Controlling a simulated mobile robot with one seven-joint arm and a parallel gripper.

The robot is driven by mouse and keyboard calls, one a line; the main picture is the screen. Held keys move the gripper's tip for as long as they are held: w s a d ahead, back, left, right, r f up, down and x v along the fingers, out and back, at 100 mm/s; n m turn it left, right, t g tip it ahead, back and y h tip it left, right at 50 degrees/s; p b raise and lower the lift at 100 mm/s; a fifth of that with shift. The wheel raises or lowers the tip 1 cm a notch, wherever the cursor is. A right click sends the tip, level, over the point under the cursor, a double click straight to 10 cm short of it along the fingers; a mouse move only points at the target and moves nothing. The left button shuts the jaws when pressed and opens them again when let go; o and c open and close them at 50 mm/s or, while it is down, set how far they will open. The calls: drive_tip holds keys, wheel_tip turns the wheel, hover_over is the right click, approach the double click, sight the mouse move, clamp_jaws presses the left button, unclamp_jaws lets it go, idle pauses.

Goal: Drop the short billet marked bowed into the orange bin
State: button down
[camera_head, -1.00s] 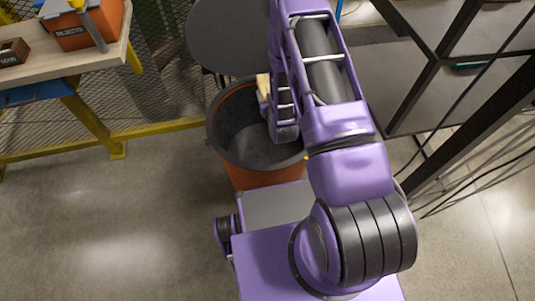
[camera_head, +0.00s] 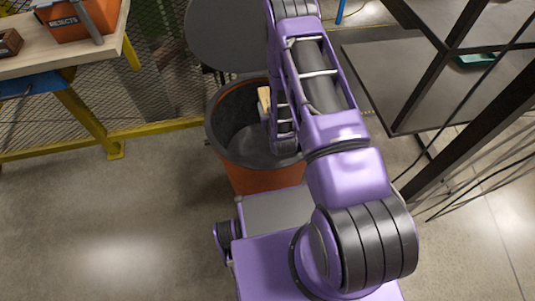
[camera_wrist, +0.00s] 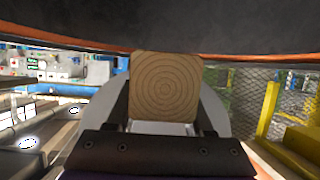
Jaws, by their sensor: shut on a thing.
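The billet is a light wooden block. In the wrist view its end face (camera_wrist: 165,85) shows growth rings and sits between the fingers of my gripper (camera_wrist: 165,112), which is shut on it. In the head view a pale end of the billet (camera_head: 264,101) shows beside my gripper (camera_head: 273,118), at the mouth of the round orange bin (camera_head: 262,178). The bin has a dark inside and stands on the floor. My arm hides its right side. No bowed mark can be read on the billet.
A grey round disc (camera_head: 232,35) stands behind the bin. A workbench (camera_head: 60,56) at upper left carries an orange box marked REJECTS (camera_head: 72,20) and a small brown box (camera_head: 9,43). Dark shelving (camera_head: 420,75) stands at the right. Floor at left is clear.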

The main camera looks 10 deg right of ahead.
drive_tip(key=shift+c, duration=1)
unclamp_jaws()
drive_tip(key=p+v, duration=0.1)
drive_tip(key=v, duration=1.6)
drive_tip(key=shift+s+r+p, duration=0.15)
drive_tip(key=shift+r+p, duration=0.05)
drive_tip(key=shift+p, duration=0.2)
